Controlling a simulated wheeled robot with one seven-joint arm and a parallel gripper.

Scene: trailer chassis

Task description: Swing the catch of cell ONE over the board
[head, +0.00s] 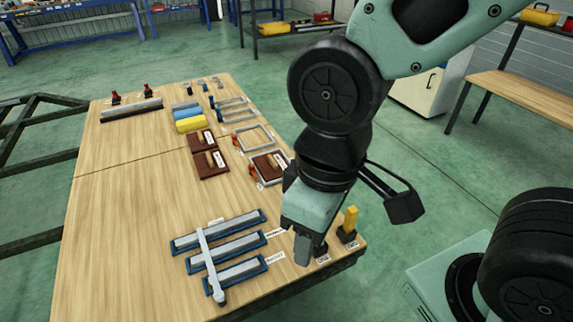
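Two grey rectangular frames, which look like the cells, lie near the table's right edge in the head view. The farther frame (254,138) is empty, with a small red catch (237,142) at its left side. The nearer frame (262,181) holds a brown board (265,162) with a light handle and white label; a red catch (252,173) stands at its left side, and I cannot tell whether it overlaps the board. The labels are too small to read, so I cannot tell which is cell ONE. My gripper (311,252) points down at the near right corner, away from both; its finger gap is unclear.
Two brown boards (207,163) lie left of the frames. Blue-and-grey bars (232,243) under a pale crossbar (207,262) lie at the near side. A yellow peg (350,218) stands in a dark holder beside my gripper. The table's left middle is clear.

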